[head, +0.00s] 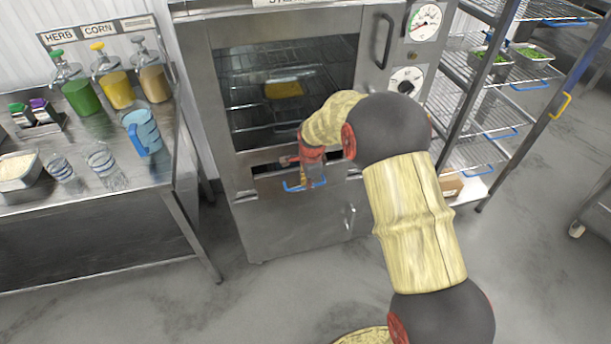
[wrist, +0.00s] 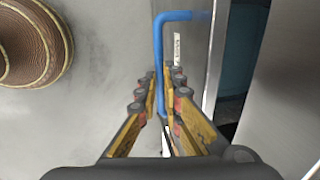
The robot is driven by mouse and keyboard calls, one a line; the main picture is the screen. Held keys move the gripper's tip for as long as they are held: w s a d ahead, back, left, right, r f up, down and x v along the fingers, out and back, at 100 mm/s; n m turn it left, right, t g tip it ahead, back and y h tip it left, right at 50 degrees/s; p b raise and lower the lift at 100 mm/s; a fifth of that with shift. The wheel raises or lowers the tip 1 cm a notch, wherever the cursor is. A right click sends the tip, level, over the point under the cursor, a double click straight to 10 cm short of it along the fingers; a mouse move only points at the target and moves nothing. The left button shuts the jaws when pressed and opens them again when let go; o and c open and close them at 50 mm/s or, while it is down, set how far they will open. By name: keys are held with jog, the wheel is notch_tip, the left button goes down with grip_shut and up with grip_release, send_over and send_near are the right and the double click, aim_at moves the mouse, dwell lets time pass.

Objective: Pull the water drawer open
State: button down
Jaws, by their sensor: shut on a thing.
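The water drawer (head: 265,187) is in the front of the steel oven cabinet, below its glass door. A dark gap shows above the drawer front in the head view, so it stands partly out. In the wrist view its pale front edge (wrist: 213,62) has a dark bluish interior beside it. Its blue handle (head: 291,188) also shows in the wrist view (wrist: 158,40), running between my fingers. My gripper (wrist: 163,88) is shut on this handle. In the head view my gripper (head: 313,172) partly covers the drawer's right side.
A steel table (head: 150,178) at left holds a blue-handled jug (head: 143,132), glasses and dispenser bottles. The oven door (head: 225,110) above the drawer looks shut. A wire rack (head: 478,130) stands at right. The floor (head: 270,300) in front is clear.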

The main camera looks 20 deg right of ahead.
jog(key=s+p, duration=0.4)
jog(key=s, duration=1.5)
jog(key=shift+s, duration=0.15)
jog(key=c, duration=2.6)
grip_release()
jog(key=shift+s, duration=0.1)
jog(key=o, duration=0.6)
jog(key=shift+f, duration=0.15)
jog(key=shift+o, duration=0.4)
notch_tip(320, 180, up, 9)
jog(key=s+p, duration=0.1)
jog(key=p, duration=0.5)
jog(key=shift+s+p, duration=0.15)
jog(key=shift+p, duration=0.25)
